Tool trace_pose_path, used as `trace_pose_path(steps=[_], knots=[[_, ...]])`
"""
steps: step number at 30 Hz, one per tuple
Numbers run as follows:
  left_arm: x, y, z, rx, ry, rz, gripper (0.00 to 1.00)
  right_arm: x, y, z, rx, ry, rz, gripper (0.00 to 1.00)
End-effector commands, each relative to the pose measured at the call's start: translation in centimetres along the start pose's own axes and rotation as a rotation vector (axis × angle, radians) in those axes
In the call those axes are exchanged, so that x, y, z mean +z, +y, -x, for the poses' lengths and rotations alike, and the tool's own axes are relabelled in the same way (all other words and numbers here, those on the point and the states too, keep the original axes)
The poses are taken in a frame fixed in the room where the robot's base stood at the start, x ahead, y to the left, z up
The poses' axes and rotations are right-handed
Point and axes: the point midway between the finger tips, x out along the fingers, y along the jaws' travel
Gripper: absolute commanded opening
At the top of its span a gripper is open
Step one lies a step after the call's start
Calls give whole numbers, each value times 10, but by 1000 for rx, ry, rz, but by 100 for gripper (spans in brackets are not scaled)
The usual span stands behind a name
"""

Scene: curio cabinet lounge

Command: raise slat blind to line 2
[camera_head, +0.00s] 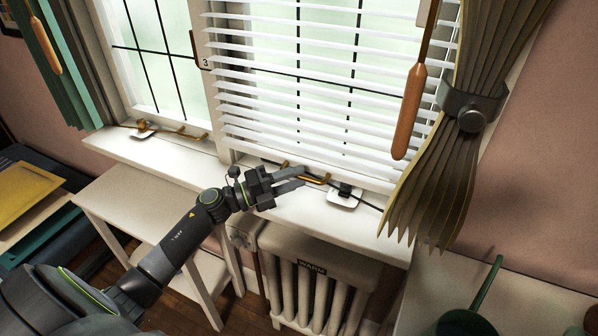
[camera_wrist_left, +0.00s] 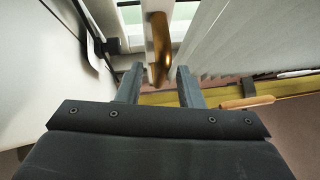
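The white slat blind (camera_head: 290,106) hangs over the right-hand window, its lowest slats near the sill. It also shows in the left wrist view (camera_wrist_left: 245,38). A tag with a "3" (camera_head: 205,63) is on the frame at the blind's left edge; I see no line 2 mark. My left gripper (camera_head: 306,178) is open above the sill, at a brass handle (camera_head: 318,180). In the left wrist view, this handle (camera_wrist_left: 160,45) stands between and just beyond the fingertips; contact cannot be told. A wooden pull (camera_head: 409,112) hangs at the blind's right side. My right gripper is out of view.
The white sill (camera_head: 300,215) runs below the windows, with a small white plate (camera_head: 344,199) on it. A radiator (camera_head: 310,290) stands below. A tied olive curtain (camera_head: 437,190) hangs at right. A white side table (camera_head: 120,205) stands left of the radiator.

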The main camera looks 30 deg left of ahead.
Motion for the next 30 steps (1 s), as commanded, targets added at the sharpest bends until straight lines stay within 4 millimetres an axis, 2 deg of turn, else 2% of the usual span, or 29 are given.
trace_pose_path(steps=[5, 14, 21, 30], knots=[[0, -1, -14, -1, 1, 1, 33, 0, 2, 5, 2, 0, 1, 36], [0, 0, -16, 0, 1, 1, 33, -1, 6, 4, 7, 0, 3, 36], [0, 0, -15, 0, 1, 0, 2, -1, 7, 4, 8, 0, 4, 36], [0, 0, -15, 0, 1, 0, 0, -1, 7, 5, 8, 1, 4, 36]])
